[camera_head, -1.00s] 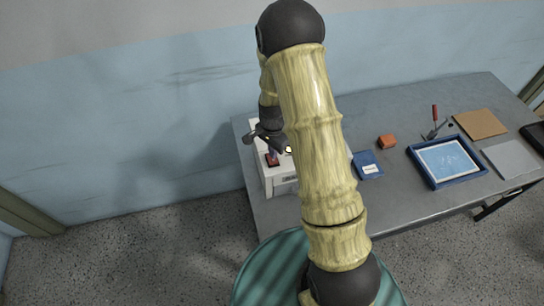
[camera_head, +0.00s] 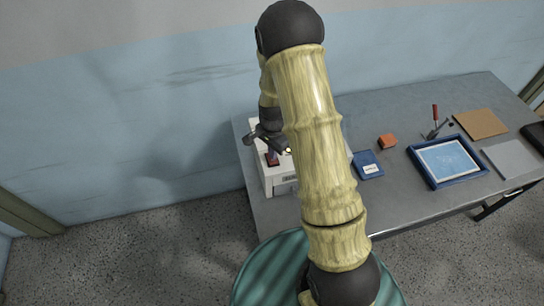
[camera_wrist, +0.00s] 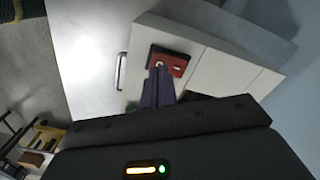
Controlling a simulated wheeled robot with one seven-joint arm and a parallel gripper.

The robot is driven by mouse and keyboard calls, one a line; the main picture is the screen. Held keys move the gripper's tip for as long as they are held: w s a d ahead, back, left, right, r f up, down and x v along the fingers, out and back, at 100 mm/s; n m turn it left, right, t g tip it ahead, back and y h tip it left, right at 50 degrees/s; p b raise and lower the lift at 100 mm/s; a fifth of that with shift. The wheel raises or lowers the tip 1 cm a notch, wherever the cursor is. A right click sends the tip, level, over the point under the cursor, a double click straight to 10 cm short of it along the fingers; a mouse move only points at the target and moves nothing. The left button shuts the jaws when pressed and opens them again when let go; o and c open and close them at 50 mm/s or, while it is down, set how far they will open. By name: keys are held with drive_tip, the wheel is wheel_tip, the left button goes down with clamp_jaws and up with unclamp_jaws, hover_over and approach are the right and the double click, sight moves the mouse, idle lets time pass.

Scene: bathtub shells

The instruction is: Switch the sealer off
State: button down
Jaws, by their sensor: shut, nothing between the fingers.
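The sealer (camera_head: 283,186) is a white box at the left end of the grey table, partly hidden by my arm. Its white casing fills much of the wrist view (camera_wrist: 215,75). A red rocker switch (camera_wrist: 179,63) in a dark frame is set in the casing; it shows small in the head view (camera_head: 271,159). My gripper (camera_wrist: 158,70) is shut and empty, its fingertips over the end of the switch with a round mark. They look very close to it or touching; I cannot tell which, nor whether the rocker has tipped.
To the right on the table (camera_head: 400,205) are a blue packet (camera_head: 367,165), an orange block (camera_head: 386,141), a blue-framed tray (camera_head: 447,161), a red-handled tool (camera_head: 435,120), a brown board (camera_head: 480,124) and a grey sheet (camera_head: 511,159). A blue wall (camera_head: 130,130) stands behind.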

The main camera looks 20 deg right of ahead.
drive_tip(key=shift+f+b, duration=0.6)
drive_tip(key=shift+f, duration=0.25)
idle(0.5)
drive_tip(key=shift+r+p, duration=2.65)
drive_tip(key=shift+r, duration=0.95)
drive_tip(key=s+r+n+t+b, duration=0.1)
drive_tip(key=s+r+n+b, duration=0.2)
drive_tip(key=s+r+n, duration=0.2)
drive_tip(key=s+r+n+t+b, duration=0.1)
drive_tip(key=s+r+n+b, duration=0.3)
drive_tip(key=s+n, duration=0.3)
drive_tip(key=s+r, duration=0.1)
drive_tip(key=s, duration=0.2)
drive_tip(key=shift+s+t, duration=0.15)
drive_tip(key=shift+t, duration=0.15)
